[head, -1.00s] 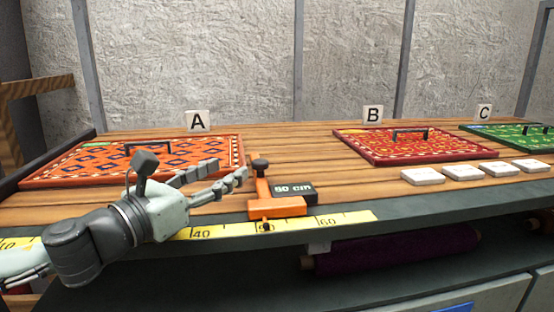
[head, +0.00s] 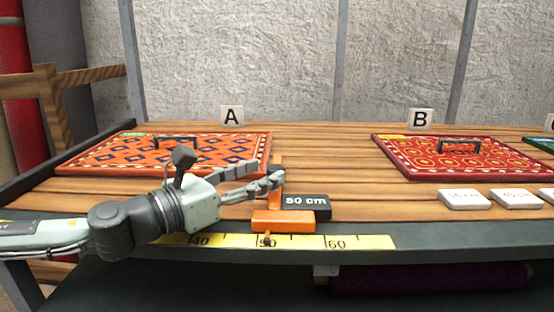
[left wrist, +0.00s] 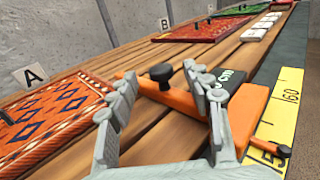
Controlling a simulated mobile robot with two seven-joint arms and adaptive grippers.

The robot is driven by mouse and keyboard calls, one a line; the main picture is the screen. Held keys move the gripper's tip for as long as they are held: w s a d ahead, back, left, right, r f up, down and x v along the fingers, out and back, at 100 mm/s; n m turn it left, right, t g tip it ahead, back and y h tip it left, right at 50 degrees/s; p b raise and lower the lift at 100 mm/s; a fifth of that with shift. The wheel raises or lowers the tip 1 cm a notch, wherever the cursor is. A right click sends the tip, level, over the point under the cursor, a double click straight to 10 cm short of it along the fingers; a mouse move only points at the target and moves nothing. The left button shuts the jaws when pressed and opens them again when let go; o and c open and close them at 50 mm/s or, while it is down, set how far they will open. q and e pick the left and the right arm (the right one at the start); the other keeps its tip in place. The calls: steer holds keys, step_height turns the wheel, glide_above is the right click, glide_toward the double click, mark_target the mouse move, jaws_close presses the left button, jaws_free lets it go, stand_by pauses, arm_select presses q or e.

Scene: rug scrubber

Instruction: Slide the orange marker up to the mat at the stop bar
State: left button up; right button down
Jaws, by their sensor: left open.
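The orange marker (head: 283,222) sits on the table's front edge over the yellow ruler, near its 50 mark. It carries a black "50 cm" label (head: 306,203) and an upright dark knob (left wrist: 161,73). My left gripper (head: 266,174) is open at the marker. In the left wrist view its fingers (left wrist: 160,80) stand either side of the knob, with gaps visible. In the head view the fingers hide the knob. The orange mat A (head: 100,160) lies left of the marker, beside the dark stop bar (head: 30,186). My right gripper is out of view.
The yellow ruler (head: 370,242) runs along the front edge. Red mat B (head: 400,160) lies to the right, with white label blocks (head: 464,199) in front of it. Bare wood shows between mats A and B. A purple roll (head: 430,279) is below the table.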

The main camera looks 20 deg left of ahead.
mark_target(268, 168)
arm_select(q)
steer(key=shift+p+x, duration=0.5)
steer(key=shift+x, duration=1.7)
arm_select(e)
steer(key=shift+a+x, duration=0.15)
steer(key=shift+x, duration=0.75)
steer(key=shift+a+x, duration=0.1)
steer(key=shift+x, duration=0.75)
arm_select(q)
steer(key=shift+c, duration=0.5)
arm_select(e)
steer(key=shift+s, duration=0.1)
arm_select(q)
steer(key=c, duration=0.9)
steer(key=shift+s+a, duration=0.15)
steer(key=shift+a, duration=0.4)
steer(key=o, duration=1)
steer(key=shift+s, duration=0.1)
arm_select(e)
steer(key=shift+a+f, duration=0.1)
arm_select(q)
steer(key=v, duration=1.2)
